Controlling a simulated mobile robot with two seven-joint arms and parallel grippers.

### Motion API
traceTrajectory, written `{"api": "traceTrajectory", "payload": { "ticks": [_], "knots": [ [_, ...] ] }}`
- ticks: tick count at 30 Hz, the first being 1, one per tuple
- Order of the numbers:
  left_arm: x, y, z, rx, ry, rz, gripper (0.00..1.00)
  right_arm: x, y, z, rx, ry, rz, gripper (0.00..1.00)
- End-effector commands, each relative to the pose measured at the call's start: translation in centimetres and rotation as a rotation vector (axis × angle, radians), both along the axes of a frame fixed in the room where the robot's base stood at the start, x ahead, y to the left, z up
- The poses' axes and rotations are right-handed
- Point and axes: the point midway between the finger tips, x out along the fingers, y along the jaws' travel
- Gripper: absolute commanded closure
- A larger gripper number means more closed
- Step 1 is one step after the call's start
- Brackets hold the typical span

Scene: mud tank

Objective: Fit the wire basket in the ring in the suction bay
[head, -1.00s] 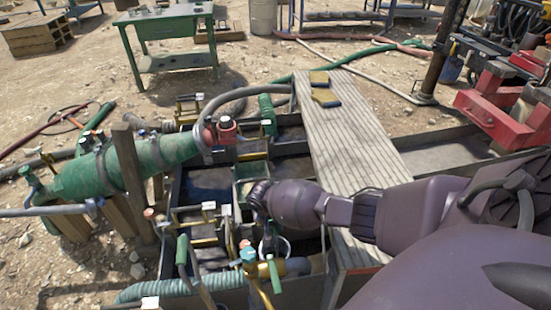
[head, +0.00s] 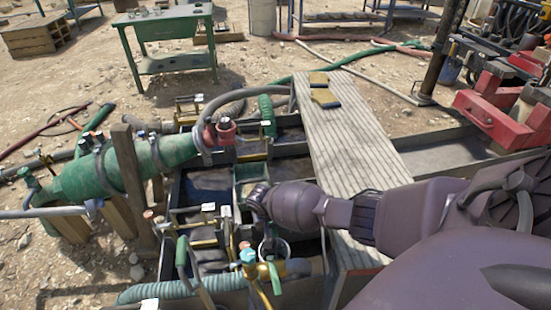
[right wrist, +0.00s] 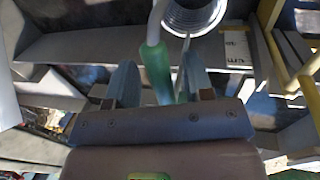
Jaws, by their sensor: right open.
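My right gripper (head: 253,205) reaches from the right over the sunken bay in the head view. In the right wrist view its two fingers (right wrist: 159,60) stand apart, with a green grip (right wrist: 156,72) on a pale rod showing between them; I cannot tell whether they touch it. A round ribbed metal piece (right wrist: 194,14) lies beyond the fingertips. In the head view a round, light-rimmed opening (head: 286,248) sits just below the gripper. I cannot tell whether these round pieces are the basket or the ring. My left gripper is not in view.
A ribbed plank (head: 345,130) crosses the tank to the right of the gripper. Yellow pipes and a green-handled lever (head: 182,250) stand close on the left. A green corrugated hose (head: 170,290) runs along the front. A green cylinder (head: 95,172) lies farther left.

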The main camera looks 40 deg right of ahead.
Motion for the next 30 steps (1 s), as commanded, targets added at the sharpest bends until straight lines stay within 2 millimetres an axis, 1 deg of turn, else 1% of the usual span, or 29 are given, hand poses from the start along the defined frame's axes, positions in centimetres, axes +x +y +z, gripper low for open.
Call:
{"api": "traceTrajectory", "payload": {
  "ticks": [1,5,8,15,18,21,24,30],
  "knots": [
    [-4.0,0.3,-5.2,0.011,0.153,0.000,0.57,-0.7,0.0,-1.5,0.000,0.019,0.000,0.52],
    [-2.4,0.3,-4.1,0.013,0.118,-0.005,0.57,-0.7,0.0,-1.4,0.000,0.018,0.000,0.52],
    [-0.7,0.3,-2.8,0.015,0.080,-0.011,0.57,-0.7,0.0,-1.5,0.000,0.018,0.000,0.52],
    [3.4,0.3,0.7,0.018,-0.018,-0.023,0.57,-0.6,0.0,-1.2,0.000,0.016,0.001,0.52],
    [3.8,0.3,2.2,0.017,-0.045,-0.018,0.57,0.3,0.5,2.1,0.003,-0.003,-0.001,0.52],
    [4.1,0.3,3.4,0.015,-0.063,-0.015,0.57,0.7,0.9,4.5,0.004,-0.010,0.000,0.52],
    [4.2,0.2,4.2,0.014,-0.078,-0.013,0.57,1.0,1.3,6.6,0.003,-0.012,0.000,0.52],
    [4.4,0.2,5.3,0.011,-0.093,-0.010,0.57,1.2,1.9,9.4,0.004,-0.012,0.001,0.52]
  ]
}}
